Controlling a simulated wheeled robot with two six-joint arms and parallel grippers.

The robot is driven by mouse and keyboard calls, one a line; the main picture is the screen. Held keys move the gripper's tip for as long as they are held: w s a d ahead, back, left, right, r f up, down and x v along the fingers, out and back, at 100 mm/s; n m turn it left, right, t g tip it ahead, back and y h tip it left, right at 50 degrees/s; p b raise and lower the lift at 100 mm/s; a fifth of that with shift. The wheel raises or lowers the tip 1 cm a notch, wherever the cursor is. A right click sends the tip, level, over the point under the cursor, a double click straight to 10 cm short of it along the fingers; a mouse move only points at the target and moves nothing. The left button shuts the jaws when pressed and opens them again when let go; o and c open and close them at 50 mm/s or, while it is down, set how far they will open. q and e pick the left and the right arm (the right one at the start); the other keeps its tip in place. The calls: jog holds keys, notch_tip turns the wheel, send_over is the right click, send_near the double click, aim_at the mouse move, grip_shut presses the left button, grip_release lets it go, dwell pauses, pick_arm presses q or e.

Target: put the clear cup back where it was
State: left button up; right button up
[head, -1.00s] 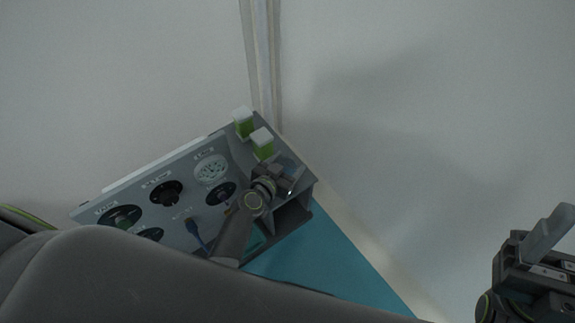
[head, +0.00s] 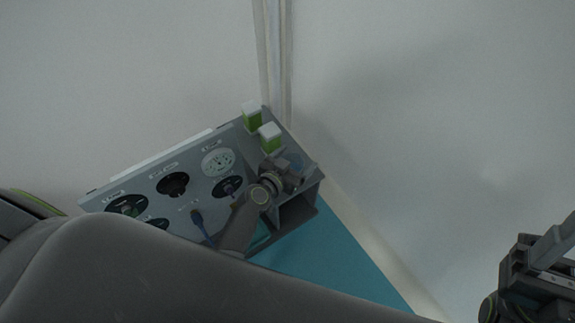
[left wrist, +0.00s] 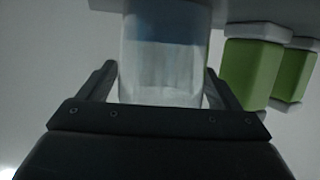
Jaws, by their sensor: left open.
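The clear cup (left wrist: 162,70) fills the middle of the left wrist view, see-through with a bluish band near its top. It stands between the two spread fingers of my left gripper (left wrist: 158,88), with a narrow gap visible at the left finger. In the head view the left gripper (head: 292,174) is at the right end of the grey panel unit, and the cup (head: 296,160) shows only faintly there. Whether the cup rests fully on the unit is hidden. My right gripper (head: 540,252) is at the far right, away from the unit; its opening is unclear.
Two green, white-capped containers (head: 251,118) (head: 270,139) stand close beside the cup on the grey unit (head: 152,187). The panel carries round dark fittings and a blue-handled tool (head: 198,219). A teal surface (head: 340,265) lies in front; pale wall or floor surrounds it.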

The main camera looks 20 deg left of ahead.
pick_arm(q)
jog(key=v, duration=1.2)
jog(key=shift+r+p, duration=0.2)
jog(key=shift+p, duration=0.1)
